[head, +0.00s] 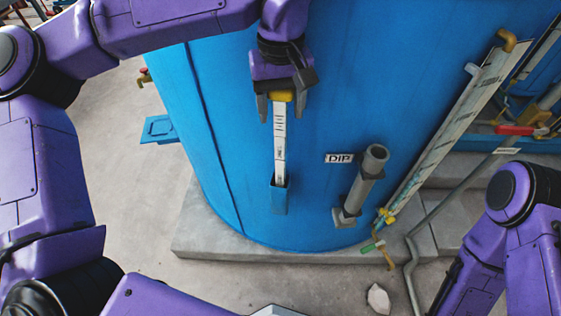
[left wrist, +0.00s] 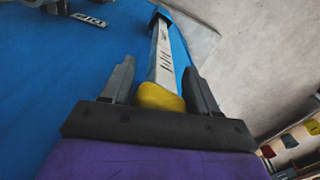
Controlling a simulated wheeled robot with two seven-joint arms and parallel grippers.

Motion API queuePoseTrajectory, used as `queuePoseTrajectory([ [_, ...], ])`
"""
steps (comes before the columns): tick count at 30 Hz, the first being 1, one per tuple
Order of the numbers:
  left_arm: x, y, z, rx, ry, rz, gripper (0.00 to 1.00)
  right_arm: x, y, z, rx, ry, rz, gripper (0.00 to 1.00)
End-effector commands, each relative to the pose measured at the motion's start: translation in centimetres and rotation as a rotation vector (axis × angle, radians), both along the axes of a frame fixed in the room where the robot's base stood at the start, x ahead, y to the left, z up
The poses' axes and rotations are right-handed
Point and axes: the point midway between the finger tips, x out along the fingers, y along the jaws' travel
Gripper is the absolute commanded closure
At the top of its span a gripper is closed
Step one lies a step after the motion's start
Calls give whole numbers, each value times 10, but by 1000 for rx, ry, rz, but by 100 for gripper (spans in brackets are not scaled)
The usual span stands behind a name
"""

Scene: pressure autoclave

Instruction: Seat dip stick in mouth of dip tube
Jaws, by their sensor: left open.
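The dip stick (head: 280,145) is a pale graduated strip with a yellow top. It stands upright with its lower end in a blue holder (head: 279,199) on the tank wall. My left gripper (head: 282,108) is open, with its fingers on either side of the yellow top. In the left wrist view the dip stick (left wrist: 161,55) runs away from between the open fingers (left wrist: 160,88), with gaps beside the yellow top. The dip tube (head: 362,186) is a grey pipe to the right, slightly tilted, its round mouth facing up beside a DIP label (head: 339,158). My right gripper is not seen.
The large blue tank (head: 330,80) fills the middle, on a concrete plinth (head: 215,236). A slanted sight gauge (head: 450,130) with a yellow valve stands right of the dip tube. A red-handled valve (head: 515,130) is farther right. A loose stone (head: 378,299) lies on the floor.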

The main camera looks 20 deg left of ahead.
Motion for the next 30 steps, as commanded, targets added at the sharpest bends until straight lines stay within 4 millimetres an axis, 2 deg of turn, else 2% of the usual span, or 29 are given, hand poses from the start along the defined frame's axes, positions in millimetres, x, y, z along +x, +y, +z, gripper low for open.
queuePoseTrajectory([
  [5,0,1,-1,-1,0,2,41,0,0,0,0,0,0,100],
  [6,0,1,-1,-1,0,2,44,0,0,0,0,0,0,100],
  [11,0,1,-1,-1,0,2,96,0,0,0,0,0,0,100],
  [12,0,1,-1,-1,0,2,100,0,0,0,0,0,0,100],
  [23,0,0,5,0,-4,2,100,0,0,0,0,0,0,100],
  [26,0,0,17,-1,-3,3,100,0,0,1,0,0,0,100],
  [30,1,0,47,0,-6,3,100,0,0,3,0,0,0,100],
])
